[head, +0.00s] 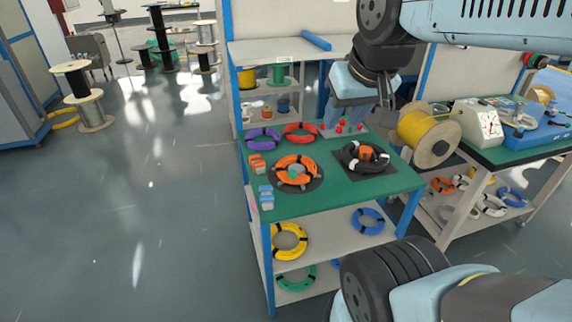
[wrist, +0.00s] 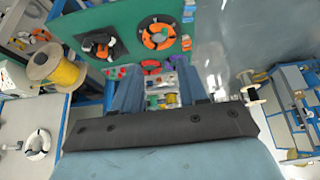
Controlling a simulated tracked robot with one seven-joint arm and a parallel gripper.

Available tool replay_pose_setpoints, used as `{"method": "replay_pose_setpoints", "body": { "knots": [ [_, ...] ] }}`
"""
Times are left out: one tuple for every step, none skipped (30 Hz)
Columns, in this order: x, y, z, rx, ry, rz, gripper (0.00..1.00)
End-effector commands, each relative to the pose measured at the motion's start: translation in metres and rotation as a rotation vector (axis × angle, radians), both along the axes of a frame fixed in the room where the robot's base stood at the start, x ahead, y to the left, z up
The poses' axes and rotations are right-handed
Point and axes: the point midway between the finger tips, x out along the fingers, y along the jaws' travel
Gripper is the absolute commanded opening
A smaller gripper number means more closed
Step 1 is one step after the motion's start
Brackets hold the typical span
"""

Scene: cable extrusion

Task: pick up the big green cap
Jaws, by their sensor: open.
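A black and white coil with an orange piece (head: 365,157) lies on a dark square at right. Purple (head: 263,138) and red (head: 300,132) coils lie behind. Orange (head: 257,164) and blue-grey (head: 266,197) blocks line the left edge. A yellow spool (head: 430,134) stands right.

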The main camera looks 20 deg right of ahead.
Motion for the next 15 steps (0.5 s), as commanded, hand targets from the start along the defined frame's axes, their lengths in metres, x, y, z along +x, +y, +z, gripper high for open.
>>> {"method": "replay_pose_setpoints", "body": {
  "knots": [
    [0.0,0.0,0.0,0.0,0.0,0.0,0.43],
    [0.0,0.0,0.0,0.0,0.0,0.0,0.43],
    [0.0,0.0,0.0,0.0,0.0,0.0,0.43],
    [0.0,0.0,0.0,0.0,0.0,0.0,0.43],
    [0.0,0.0,0.0,0.0,0.0,0.0,0.43],
    [0.0,0.0,0.0,0.0,0.0,0.0,0.47],
    [0.001,0.0,0.0,0.001,0.001,-0.002,0.5],
    [0.002,0.0,0.0,0.003,0.002,-0.003,0.53],
    [0.004,-0.001,-0.001,0.006,0.005,-0.008,0.57],
    [0.006,-0.001,-0.002,0.011,0.009,-0.014,0.58],
    [0.009,-0.002,-0.003,0.017,0.014,-0.023,0.58],
    [0.015,-0.001,-0.005,0.026,0.021,-0.036,0.58],
    [0.02,0.0,-0.007,0.033,0.027,-0.048,0.58],
    [0.025,-0.001,-0.009,0.041,0.035,-0.064,0.58],
    [0.034,-0.002,-0.014,0.053,0.047,-0.087,0.58]
  ]
}}
